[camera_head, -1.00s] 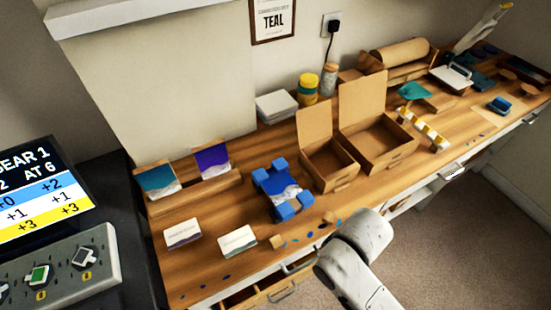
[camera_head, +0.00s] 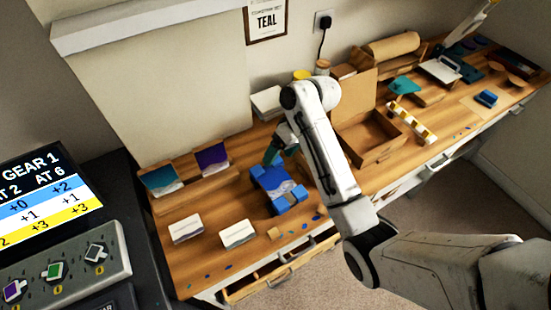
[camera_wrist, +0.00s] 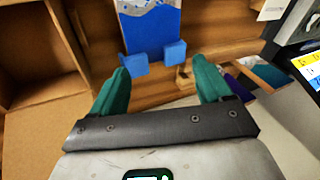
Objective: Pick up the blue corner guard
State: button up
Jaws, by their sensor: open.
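Blue corner guards (camera_head: 283,207) sit on the corners of a flat blue-and-white panel (camera_head: 272,180) on the wooden bench. The panel also shows at the top of the wrist view (camera_wrist: 150,28). In that view, one guard (camera_wrist: 133,65) is on its near left corner and another (camera_wrist: 175,51) on its near right corner. My gripper (camera_wrist: 160,84) has teal fingers and is open and empty. Its fingers stand apart, short of these two guards in the picture. In the head view, my gripper (camera_head: 280,150) is at the panel's back edge, and my arm hides part of that area.
An open cardboard box (camera_head: 372,150) stands right of my arm; it partly hides the boxes. Two cards lean on a wooden rack (camera_head: 200,188) at the left. White cards (camera_head: 238,234) lie in front of it.

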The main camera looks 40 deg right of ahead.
aim_at(277, 159)
jog(key=w+d+r, duration=0.1)
jog(key=d+r, duration=0.2)
jog(key=d, duration=0.3)
jog(key=shift+y, duration=0.3)
jog(key=p+x, duration=0.1)
jog(key=x, duration=0.4)
jog(key=p+x, duration=0.1)
jog(key=x, duration=0.4)
jog(key=shift+s+d+f, duration=0.1)
jog(key=shift+f, duration=0.35)
jog(key=shift+c, duration=0.2)
jog(key=c, duration=1.1)
jog(key=shift+c, duration=0.4)
jog(key=shift+r, duration=0.1)
